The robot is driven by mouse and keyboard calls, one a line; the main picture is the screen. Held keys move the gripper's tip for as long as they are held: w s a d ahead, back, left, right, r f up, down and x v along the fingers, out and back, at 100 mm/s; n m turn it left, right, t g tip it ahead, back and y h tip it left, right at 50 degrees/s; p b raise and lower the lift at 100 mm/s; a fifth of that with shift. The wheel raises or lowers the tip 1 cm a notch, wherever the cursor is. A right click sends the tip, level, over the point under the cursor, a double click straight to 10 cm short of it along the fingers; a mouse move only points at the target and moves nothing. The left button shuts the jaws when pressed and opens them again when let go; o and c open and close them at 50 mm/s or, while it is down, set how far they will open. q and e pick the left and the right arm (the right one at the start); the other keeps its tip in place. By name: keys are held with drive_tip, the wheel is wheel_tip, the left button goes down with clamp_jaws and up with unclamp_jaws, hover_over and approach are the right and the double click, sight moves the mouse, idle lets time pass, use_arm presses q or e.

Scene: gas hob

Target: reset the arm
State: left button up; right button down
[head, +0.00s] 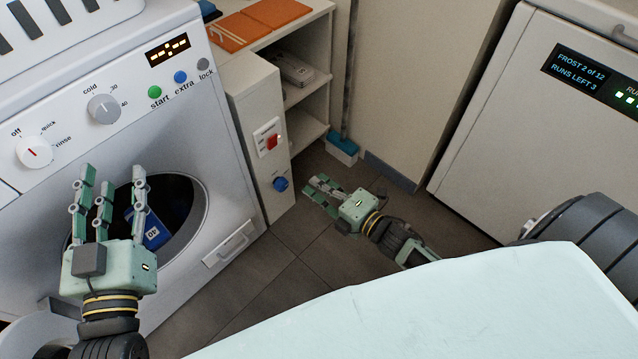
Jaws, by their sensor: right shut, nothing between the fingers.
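My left gripper (113,178) is at the left, in front of the washing machine (225,130). Its fingers point up in the picture and stand apart, with nothing seen between them. It partly covers the machine's round dark porthole. My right gripper (319,188) is near the middle, above the brown tiled floor as seen from here, with its fingers pointing up and left. Its fingers are close together and hold nothing. It appears clear of the cabinet beside it.
A white cabinet (262,100) carries a red switch (273,141) and a blue knob (281,184). A freezer (530,130) with a lit display stands at the right. A blue item (155,232) shows in the porthole. Tiled floor (265,285) is open between the machines.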

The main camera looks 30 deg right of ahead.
idle(0.4)
